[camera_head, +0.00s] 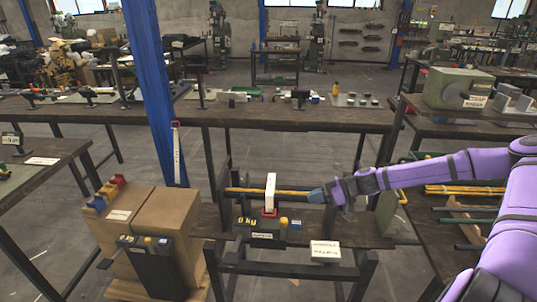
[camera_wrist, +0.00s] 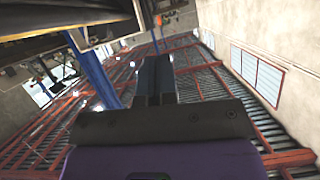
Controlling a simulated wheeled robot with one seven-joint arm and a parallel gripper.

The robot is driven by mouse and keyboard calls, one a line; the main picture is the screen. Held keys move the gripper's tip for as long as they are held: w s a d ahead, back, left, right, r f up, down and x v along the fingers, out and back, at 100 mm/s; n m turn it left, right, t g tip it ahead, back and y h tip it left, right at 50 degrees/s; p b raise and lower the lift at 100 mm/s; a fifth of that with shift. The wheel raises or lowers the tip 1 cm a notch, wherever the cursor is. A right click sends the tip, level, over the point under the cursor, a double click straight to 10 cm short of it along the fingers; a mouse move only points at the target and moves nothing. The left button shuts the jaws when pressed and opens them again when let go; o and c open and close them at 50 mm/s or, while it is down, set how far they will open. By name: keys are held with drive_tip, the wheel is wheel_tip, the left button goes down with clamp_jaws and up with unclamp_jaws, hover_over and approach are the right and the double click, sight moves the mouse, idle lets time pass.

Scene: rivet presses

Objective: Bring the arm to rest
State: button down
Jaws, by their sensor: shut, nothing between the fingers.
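My purple arm (camera_head: 440,170) reaches in from the right edge in the head view. The wrist camera looks up past the fingers at the roof beams and walls.
A blue post (camera_head: 153,90) stands left of centre. Cardboard boxes (camera_head: 170,225) with a dark press in front stand at lower left. A yellow bar (camera_head: 265,191) runs behind the white block. A long workbench (camera_head: 290,118) crosses behind. Grey floor shows at left.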

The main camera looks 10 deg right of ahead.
drive_tip(key=s+r+m+h, duration=0.3)
drive_tip(key=s+r+h, duration=0.2)
drive_tip(key=s+r, duration=0.45)
drive_tip(key=s+r+m+h, duration=0.4)
drive_tip(key=s+r, duration=0.2)
drive_tip(key=r, duration=0.7)
drive_tip(key=s+r+m+h, duration=0.3)
drive_tip(key=s+r+h, duration=0.3)
drive_tip(key=r, duration=0.6)
drive_tip(key=s+r+m+t+y, duration=0.1)
drive_tip(key=s+r+m+y, duration=0.1)
drive_tip(key=s, duration=0.9)
wheel_tip(320, 180, up, 3)
drive_tip(key=shift+f+m+t, duration=0.15)
drive_tip(key=shift+m+t, duration=0.25)
drive_tip(key=shift+m, duration=0.4)
drive_tip(key=shift+w, duration=0.15)
